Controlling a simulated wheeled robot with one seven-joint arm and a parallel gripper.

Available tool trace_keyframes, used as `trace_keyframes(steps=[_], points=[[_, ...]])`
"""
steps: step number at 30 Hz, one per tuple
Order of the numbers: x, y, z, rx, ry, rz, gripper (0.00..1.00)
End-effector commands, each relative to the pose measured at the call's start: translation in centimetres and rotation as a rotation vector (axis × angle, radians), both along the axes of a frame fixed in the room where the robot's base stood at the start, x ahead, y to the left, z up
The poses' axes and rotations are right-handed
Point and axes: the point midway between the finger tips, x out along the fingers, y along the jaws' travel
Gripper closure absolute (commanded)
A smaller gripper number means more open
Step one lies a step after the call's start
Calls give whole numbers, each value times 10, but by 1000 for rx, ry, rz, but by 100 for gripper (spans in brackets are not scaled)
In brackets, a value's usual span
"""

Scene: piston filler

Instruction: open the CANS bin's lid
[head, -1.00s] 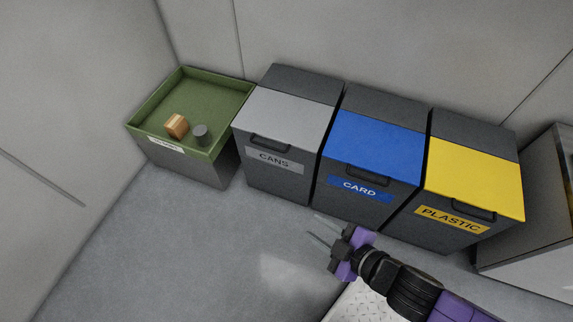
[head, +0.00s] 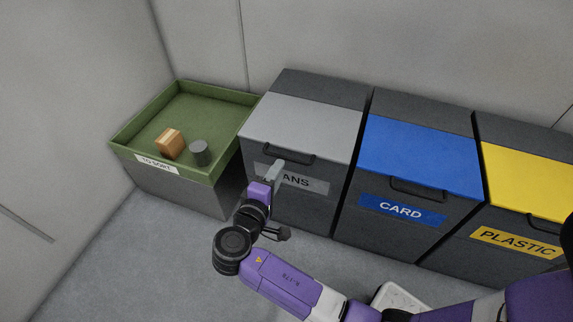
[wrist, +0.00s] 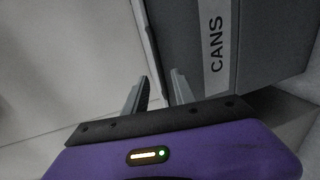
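The CANS bin (head: 308,212) is dark grey with a light grey lid (head: 310,122), which is shut. A dark bar handle (head: 290,153) sits at the lid's front edge, above the CANS label (head: 310,181). My gripper (head: 278,166) is in front of the bin, just below the handle, covering part of the label. In the wrist view my gripper (wrist: 158,88) has its two fingers apart with a gap between them. The CANS label (wrist: 216,45) reads sideways there, right of the fingers. A dark strip runs towards the gap; I cannot tell whether it touches a finger.
The blue-lidded CARD bin (head: 415,155) and yellow-lidded PLASTIC bin (head: 530,180) stand to the right. A green tray (head: 225,97) holding a wooden block (head: 170,144) and a grey can (head: 199,153) is at the left. A wall is behind. Floor is free at lower left.

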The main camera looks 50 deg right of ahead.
Motion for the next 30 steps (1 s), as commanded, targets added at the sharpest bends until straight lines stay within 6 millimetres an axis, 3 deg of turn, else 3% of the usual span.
trace_keyframes(steps=[15,26,27,30], points=[[22,-63,-15,0,0,-3,68],[25,-69,-15,0,-1,0,68],[25,-69,-15,0,-1,0,70],[25,-69,-15,0,-1,0,90]])
